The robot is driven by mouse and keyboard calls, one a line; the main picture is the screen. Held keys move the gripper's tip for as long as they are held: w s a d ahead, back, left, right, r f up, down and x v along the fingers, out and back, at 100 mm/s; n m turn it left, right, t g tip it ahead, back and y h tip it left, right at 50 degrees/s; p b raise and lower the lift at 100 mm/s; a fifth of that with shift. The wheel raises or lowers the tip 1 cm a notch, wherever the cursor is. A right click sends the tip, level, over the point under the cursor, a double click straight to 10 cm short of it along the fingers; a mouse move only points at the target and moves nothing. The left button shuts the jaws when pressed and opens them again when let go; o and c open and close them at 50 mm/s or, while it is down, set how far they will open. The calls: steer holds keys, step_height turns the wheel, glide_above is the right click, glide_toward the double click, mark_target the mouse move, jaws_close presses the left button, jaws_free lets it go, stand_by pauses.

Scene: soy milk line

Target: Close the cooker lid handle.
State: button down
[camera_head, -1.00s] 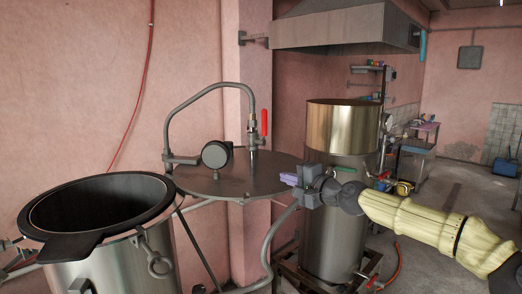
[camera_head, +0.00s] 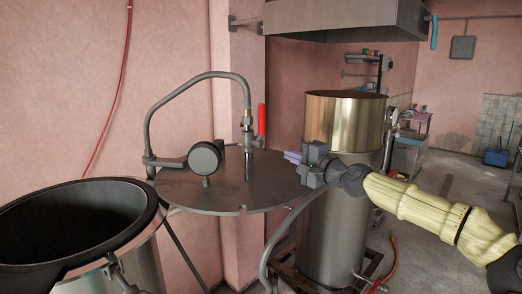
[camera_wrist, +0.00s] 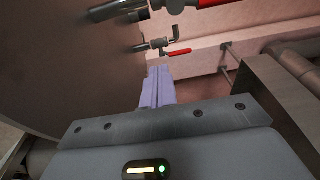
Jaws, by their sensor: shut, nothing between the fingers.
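The cooker lid (camera_head: 225,185) is a dark round plate with a gauge (camera_head: 206,158), a bent pipe and a red-handled valve (camera_head: 262,120) on top. It is swung out to the right of the open cooker pot (camera_head: 75,225), whose dark mouth shows. My gripper (camera_head: 292,157) is just right of the lid's right edge, pointing left, its purple fingers together and empty. In the wrist view the gripper (camera_wrist: 158,85) points up between the lid's grey surface (camera_wrist: 70,65) at left and the pink wall. I cannot tell whether the fingers touch the lid.
A tall steel cylinder with a brassy top (camera_head: 345,125) stands behind my gripper. A hood (camera_head: 345,20) hangs above it. A pink wall (camera_head: 60,80) with a red hose is behind the cooker. Open floor (camera_head: 450,185) lies at the right.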

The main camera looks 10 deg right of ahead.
steer(key=shift+s+a+r, duration=0.1)
steer(key=shift+s+a, duration=0.25)
steer(key=shift+s, duration=0.1)
steer(key=p+x, duration=0.5)
steer(key=x, duration=0.5)
steer(key=shift+d+r, duration=0.1)
steer(key=shift+d, duration=0.05)
steer(key=shift+a+p, duration=0.2)
steer(key=shift+p, duration=0.15)
steer(key=shift+s+a, duration=0.2)
steer(key=shift+a, duration=0.05)
steer(key=shift+s+a+p, duration=0.5)
steer(key=shift+s+p, duration=0.1)
steer(key=shift+s, duration=0.1)
steer(key=shift+s+a, duration=0.4)
steer(key=shift+s, duration=0.1)
